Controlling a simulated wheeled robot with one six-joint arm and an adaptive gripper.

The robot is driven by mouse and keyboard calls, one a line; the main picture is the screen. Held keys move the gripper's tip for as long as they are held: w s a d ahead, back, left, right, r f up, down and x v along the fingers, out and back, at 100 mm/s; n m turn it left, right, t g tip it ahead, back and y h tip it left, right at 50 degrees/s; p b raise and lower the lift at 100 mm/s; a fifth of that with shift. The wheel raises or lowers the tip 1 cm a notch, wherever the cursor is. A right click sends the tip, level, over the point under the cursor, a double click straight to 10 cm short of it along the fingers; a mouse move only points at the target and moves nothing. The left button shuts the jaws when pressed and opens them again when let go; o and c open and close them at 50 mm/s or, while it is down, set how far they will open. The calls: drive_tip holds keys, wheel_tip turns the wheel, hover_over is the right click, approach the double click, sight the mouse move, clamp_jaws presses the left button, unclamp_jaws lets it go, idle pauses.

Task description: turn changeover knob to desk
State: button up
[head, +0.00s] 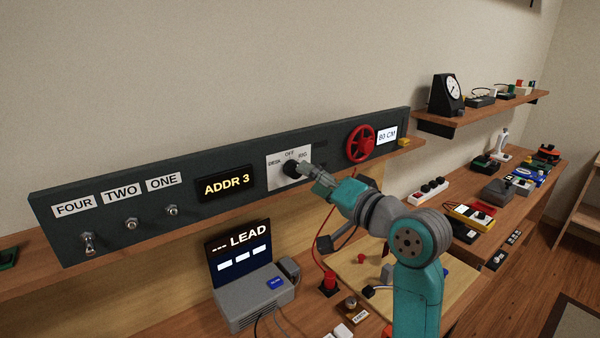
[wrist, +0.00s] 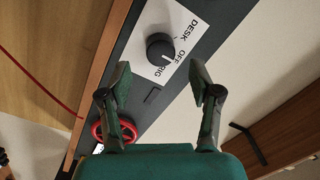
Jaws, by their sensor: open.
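The changeover knob (head: 291,169) is a round black knob on a white plate (head: 272,180) marked DESK, OFF and RIG, on the dark panel. In the wrist view the knob (wrist: 160,47) shows a white pointer line directed between OFF and RIG; I cannot tell exactly which mark it meets. My gripper (wrist: 160,80) is open, its two fingers apart with nothing between them. The knob lies beyond the fingertips, roughly centred between them. In the head view my gripper (head: 308,172) is close to the knob's right side and partly overlaps the plate.
A red handwheel (head: 360,144) and an 80 CM display (head: 387,135) are right of the knob. An ADDR 3 display (head: 226,185) and several toggle switches (head: 132,224) are to its left. Below stand a grey LEAD console (head: 250,297) and a wooden board with cables.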

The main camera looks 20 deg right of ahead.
sight(294, 169)
drive_tip(key=shift+x, duration=2.4)
drive_tip(key=c, duration=1.1)
drive_tip(key=shift+c, duration=0.2)
drive_tip(key=shift+n, duration=0.3)
drive_tip(key=n+h, duration=0.1)
drive_tip(key=n, duration=0.9)
drive_tip(key=shift+n, duration=0.4)
